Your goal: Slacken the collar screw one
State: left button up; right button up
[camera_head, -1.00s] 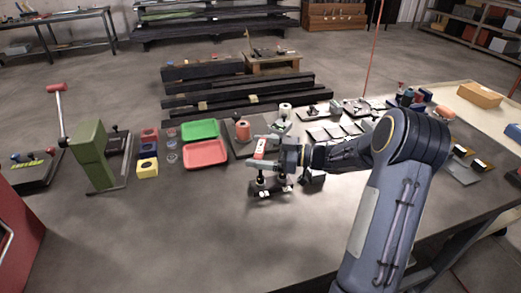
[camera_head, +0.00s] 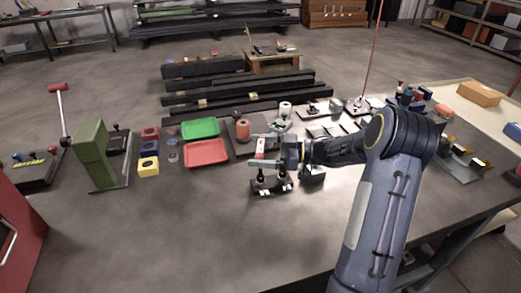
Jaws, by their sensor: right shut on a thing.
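My right gripper (camera_head: 264,152) reaches in from the right over the middle of the table. It is shut on a small red-and-white piece (camera_head: 261,145) that shows at its fingers. Just below the fingers is a small dark fixture (camera_head: 271,188) with two short black posts, the left post (camera_head: 260,176) and the right post (camera_head: 282,174). The fingers hide the tops of the posts, and I cannot tell whether they touch. No part is clearly readable as collar screw one. My left gripper is not in view.
A red tray (camera_head: 206,153) and a green tray (camera_head: 200,128) lie left of the gripper. A green press (camera_head: 93,153) stands farther left, near coloured blocks (camera_head: 148,166). Several small fixtures crowd the table behind. The front of the table is clear.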

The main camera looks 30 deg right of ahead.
jog(key=shift+r+p, duration=2.15)
jog(key=shift+r, duration=0.55)
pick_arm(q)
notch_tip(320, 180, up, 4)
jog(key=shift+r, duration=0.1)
